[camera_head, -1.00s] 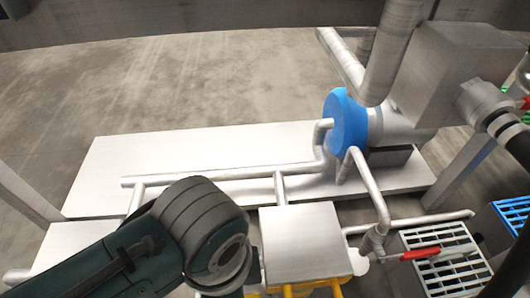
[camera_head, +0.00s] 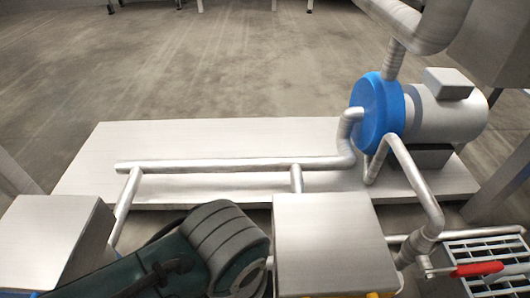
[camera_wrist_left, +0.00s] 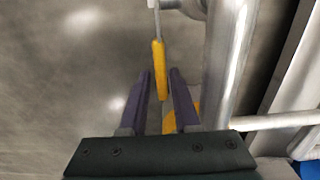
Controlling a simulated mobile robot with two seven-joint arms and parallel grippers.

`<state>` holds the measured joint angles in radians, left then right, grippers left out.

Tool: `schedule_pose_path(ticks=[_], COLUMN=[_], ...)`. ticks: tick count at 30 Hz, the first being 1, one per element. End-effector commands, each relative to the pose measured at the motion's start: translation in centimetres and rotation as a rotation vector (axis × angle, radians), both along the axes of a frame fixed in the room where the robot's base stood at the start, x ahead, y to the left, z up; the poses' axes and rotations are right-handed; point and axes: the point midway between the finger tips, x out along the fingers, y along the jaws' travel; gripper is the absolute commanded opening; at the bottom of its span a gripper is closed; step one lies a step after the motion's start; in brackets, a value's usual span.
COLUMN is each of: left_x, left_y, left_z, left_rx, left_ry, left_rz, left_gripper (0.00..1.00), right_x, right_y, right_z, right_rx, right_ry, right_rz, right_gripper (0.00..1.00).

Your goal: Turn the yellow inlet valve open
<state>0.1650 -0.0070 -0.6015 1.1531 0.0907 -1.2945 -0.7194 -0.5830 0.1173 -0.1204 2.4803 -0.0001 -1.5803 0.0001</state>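The yellow valve handle (camera_wrist_left: 158,68) shows in the left wrist view as a narrow bar on a grey stem, beside a thick steel pipe (camera_wrist_left: 228,60). My left gripper (camera_wrist_left: 160,73) is open, with its two purple fingers on either side of the handle's near end. I see gaps between the handle and both fingers. A second yellow part (camera_wrist_left: 168,123) shows lower down, partly hidden by the right finger. In the head view my left arm covers the lower middle and its gripper is out of sight. My right gripper is not in view.
A red-handled valve (camera_head: 477,269) sits on piping at the lower right, by a metal grate (camera_head: 485,248). Grey boxes (camera_head: 333,240) stand either side of my left arm. A blue pump (camera_head: 378,115) stands on the pale base plate (camera_head: 110,150) behind. The floor beyond is open.

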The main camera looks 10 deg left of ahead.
Motion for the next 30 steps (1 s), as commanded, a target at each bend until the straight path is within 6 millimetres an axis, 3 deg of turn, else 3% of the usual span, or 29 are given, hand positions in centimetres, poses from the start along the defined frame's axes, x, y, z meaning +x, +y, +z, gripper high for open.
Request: schedule_pose_path(ticks=[8,16,30], left_x=[0.0,0.01,-0.01], left_y=[-0.01,0.01,0.03], left_z=[-0.16,-0.16,-0.18], left_rx=[0.0,0.0,0.001], left_ry=[0.0,0.0,0.0], left_rz=[0.0,0.0,0.0], left_gripper=[0.3,0.0,0.0], right_x=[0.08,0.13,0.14], right_y=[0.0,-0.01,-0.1], right_z=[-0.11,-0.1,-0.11], right_rx=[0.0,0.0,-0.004], right_ry=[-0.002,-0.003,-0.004], right_rz=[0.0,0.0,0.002], right_gripper=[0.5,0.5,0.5])
